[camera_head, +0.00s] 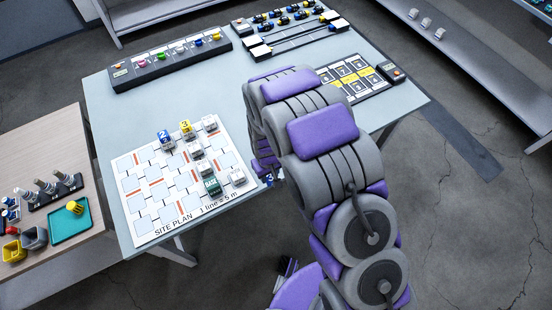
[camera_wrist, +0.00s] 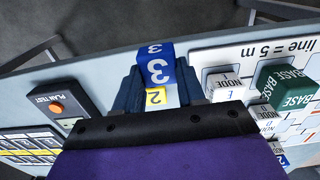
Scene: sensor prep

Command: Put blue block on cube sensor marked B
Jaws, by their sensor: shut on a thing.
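In the wrist view my gripper (camera_wrist: 158,84) is shut on a blue block (camera_wrist: 158,63) with white 3s on it. A yellow patch marked 2 (camera_wrist: 156,97) shows against it between the jaws; I cannot tell whether it is part of the block. In the head view my arm hides most of the gripper, and a bit of the blue block (camera_head: 268,181) shows beside the site plan's edge. White cube sensors stand on the site plan (camera_head: 150,229); one (camera_wrist: 222,82) reads NODE E. I cannot read which is marked B.
A green BASE block (camera_head: 211,186) stands near the plan's front edge. Blue (camera_head: 165,138) and yellow (camera_head: 186,127) blocks stand at its far side. A PLAN TEST button box (camera_wrist: 61,104) sits on the table. The table between plan and rear panels is clear.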

